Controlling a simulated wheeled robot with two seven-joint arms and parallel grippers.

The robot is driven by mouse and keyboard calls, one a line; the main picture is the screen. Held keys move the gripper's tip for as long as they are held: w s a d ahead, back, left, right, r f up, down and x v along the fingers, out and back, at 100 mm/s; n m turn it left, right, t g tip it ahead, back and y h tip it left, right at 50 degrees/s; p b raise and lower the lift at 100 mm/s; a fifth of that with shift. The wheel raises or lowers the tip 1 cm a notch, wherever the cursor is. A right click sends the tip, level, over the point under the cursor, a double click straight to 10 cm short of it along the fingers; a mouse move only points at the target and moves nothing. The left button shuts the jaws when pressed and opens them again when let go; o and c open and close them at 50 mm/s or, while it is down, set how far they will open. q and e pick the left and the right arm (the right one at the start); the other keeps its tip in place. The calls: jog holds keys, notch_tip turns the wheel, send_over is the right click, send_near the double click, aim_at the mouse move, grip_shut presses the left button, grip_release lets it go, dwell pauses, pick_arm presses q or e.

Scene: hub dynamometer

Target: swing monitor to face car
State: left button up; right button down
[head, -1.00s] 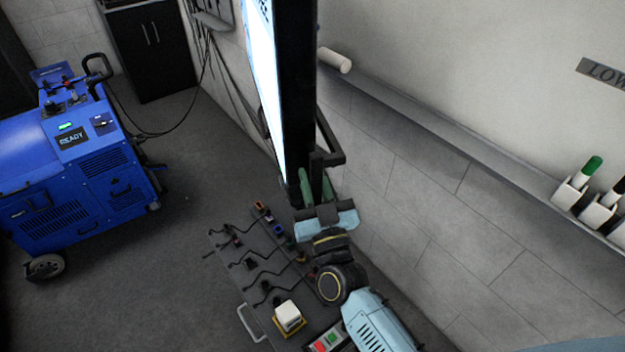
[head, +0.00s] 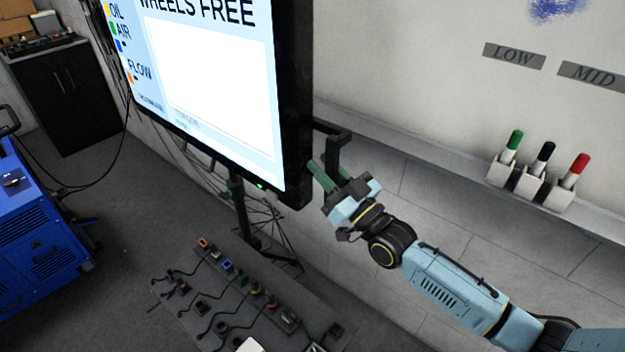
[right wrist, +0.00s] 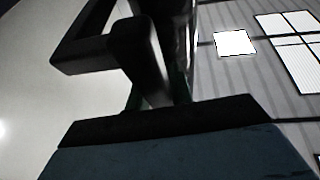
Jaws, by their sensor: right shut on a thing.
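The monitor (head: 225,75) fills the upper left of the head view, its lit screen turned partly toward me and reading "WHEELS FREE". A black bar handle (head: 334,150) sticks out from its right edge. My right gripper (head: 324,176) is shut on the handle near the monitor's lower right corner; the fingers partly hide the grip. In the right wrist view the black handle (right wrist: 85,50) rises just beyond the gripper. My left gripper is not in view. The car is not in view.
A dark panel (head: 215,310) with cables and plugs stands below the monitor. A blue machine (head: 40,230) is at the left and a black cabinet (head: 65,95) behind it. A wall ledge (head: 440,145) holds green, black and red markers at the right.

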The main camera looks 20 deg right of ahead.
jog(key=c, duration=1.3)
grip_release()
jog(key=b+v, duration=0.1)
jog(key=v, duration=1.2)
jog(key=shift+s+d, duration=0.15)
jog(key=shift+s, duration=0.05)
